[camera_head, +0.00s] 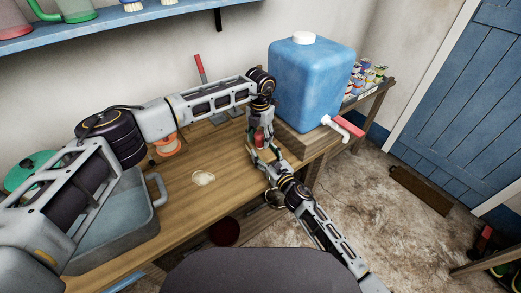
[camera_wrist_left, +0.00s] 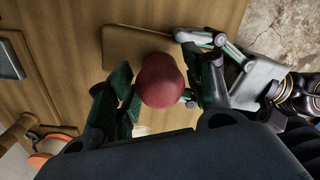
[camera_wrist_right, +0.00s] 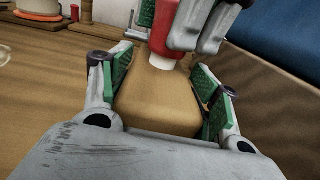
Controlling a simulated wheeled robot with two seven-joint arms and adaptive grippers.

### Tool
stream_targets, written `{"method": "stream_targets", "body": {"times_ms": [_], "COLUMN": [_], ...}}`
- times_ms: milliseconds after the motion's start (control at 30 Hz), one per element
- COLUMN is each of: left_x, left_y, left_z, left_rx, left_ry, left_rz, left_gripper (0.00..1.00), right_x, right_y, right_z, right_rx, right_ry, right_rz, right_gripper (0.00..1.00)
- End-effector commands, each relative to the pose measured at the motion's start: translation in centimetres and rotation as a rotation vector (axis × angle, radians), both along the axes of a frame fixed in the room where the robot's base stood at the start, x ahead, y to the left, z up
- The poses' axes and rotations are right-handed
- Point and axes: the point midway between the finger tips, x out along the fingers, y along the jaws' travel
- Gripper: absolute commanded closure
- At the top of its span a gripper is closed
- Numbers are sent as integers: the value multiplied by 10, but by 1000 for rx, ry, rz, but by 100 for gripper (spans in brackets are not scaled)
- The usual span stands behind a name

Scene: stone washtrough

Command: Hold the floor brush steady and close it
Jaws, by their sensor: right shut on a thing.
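The floor brush shows as a wooden block (camera_wrist_right: 158,100) with a red, white-based part (camera_wrist_right: 163,48) standing on it. In the left wrist view the rounded red end (camera_wrist_left: 162,80) hides the joint, and part of the block (camera_wrist_left: 125,42) shows behind it. My right gripper (camera_wrist_right: 155,78) is shut on the wooden block, one green pad on each side. My left gripper (camera_head: 259,140) comes down from above, its fingers on either side of the red part. I cannot tell whether they press on it. In the right wrist view the white base meets or nearly meets the block.
The wooden bench (camera_head: 190,187) carries a grey basin (camera_head: 120,215), a pale lump (camera_head: 203,178) and an orange spool (camera_head: 168,147). A shelf (camera_head: 130,25) hangs above.

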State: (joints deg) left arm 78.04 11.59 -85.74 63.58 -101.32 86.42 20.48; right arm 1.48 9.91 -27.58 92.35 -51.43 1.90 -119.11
Motion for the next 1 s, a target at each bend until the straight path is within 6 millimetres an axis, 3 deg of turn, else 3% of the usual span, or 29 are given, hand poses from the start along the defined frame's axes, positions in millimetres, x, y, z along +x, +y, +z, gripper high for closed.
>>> {"method": "stream_targets", "body": {"times_ms": [33,300,467,500,667,1000], "left_x": [0,0,0,0,0,0], "left_y": [0,0,0,0,0,0], "left_z": [0,0,0,0,0,0], "left_rx": [0,0,0,0,0,0], "left_ry": [0,0,0,0,0,0], "left_rz": [0,0,-1,-1,-1,0], "left_gripper": [59,92,93,62,41,39], "right_x": [0,0,0,0,0,0], "right_y": [0,0,0,0,0,0], "right_z": [0,0,0,0,0,0], "right_rx": [0,0,0,0,0,0], "right_ry": [0,0,0,0,0,0], "right_rz": [0,0,0,0,0,0], "right_gripper": [100,100,100,100,100,100]}}
